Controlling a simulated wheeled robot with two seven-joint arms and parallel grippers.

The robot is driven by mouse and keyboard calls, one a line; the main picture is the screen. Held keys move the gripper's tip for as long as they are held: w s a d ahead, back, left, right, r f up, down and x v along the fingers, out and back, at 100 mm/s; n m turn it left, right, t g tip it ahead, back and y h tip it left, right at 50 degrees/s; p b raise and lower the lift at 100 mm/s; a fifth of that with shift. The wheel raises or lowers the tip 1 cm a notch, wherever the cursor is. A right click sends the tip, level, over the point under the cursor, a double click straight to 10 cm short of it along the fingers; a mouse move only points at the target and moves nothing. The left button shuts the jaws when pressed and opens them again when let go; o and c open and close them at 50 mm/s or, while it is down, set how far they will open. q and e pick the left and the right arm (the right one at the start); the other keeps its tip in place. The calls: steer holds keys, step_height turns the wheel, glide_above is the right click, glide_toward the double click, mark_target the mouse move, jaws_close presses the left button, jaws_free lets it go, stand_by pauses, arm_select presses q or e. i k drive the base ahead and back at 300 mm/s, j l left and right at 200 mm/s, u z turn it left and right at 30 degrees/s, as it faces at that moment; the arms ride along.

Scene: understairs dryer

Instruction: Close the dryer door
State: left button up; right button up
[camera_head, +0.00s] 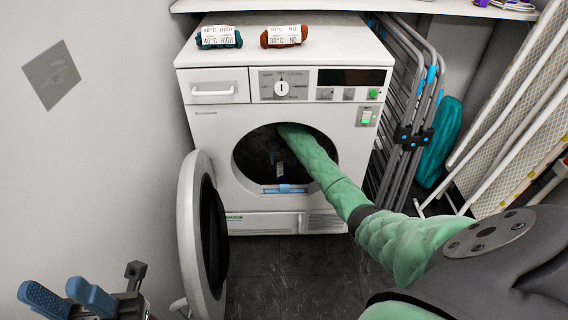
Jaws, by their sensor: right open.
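The white dryer (214,143) stands against the back wall with its round door (189,232) swung wide open to the left. The door is seen nearly edge-on, its dark inner side facing the opening. My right arm reaches in from the lower right through the round opening. My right gripper (280,170) is in the dark drum and shows only dimly. My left gripper (68,299) is open and empty at the lower left, its blue fingers apart, to the left of the door and clear of it.
Two rolled, labelled cloths, one teal (218,37) and one rust-brown (284,36), lie on the dryer. Folded grey racks (402,130) and a green board (440,145) lean to its right, beside ironing boards (515,100). The dark floor (285,270) before the dryer is clear.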

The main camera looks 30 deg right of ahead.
mark_target(204, 237)
steer(key=k+j, duration=0.1)
steer(key=k, duration=0.4)
steer(key=k+j, duration=0.1)
steer(key=k, duration=0.4)
